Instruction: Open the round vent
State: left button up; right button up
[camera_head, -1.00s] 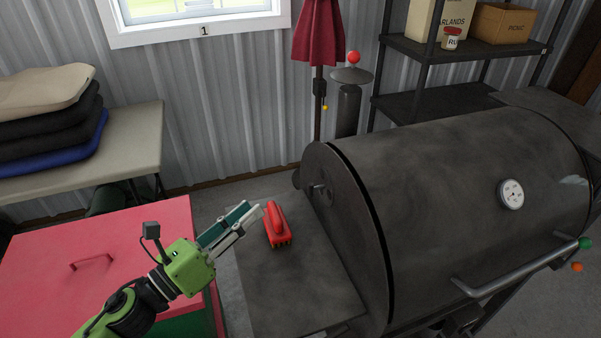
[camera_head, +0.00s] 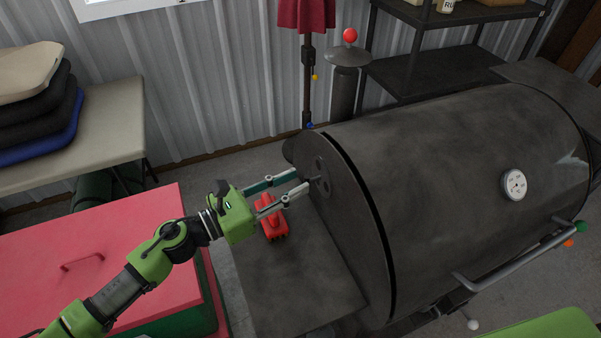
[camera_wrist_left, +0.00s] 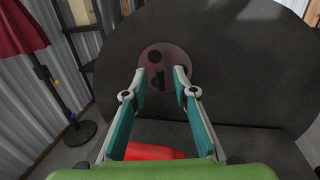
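The round vent (camera_head: 321,176) is a disc on the left end wall of the dark grill (camera_head: 465,165). In the left wrist view the vent (camera_wrist_left: 178,58) looks reddish, with dark round spots and a short dark knob (camera_wrist_left: 159,79) standing out. My left gripper (camera_head: 301,182) is open in front of the vent, fingers pointing at it. In the left wrist view the gripper's fingertips (camera_wrist_left: 160,74) lie on either side of the knob, with a gap visible between them. I cannot tell whether they touch the disc. My right gripper is not in view.
A pink-lidded box (camera_head: 110,245) stands at left, under my arm. A closed umbrella (camera_head: 306,14) and a dark metal shelf (camera_head: 425,72) stand behind the grill.

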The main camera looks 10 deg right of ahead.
aim_at(313, 180)
pick_arm(q)
jog(key=x, duration=0.2)
jog(key=shift+w+d, duration=0.15)
jog(key=shift+d, duration=0.15)
grip_shut()
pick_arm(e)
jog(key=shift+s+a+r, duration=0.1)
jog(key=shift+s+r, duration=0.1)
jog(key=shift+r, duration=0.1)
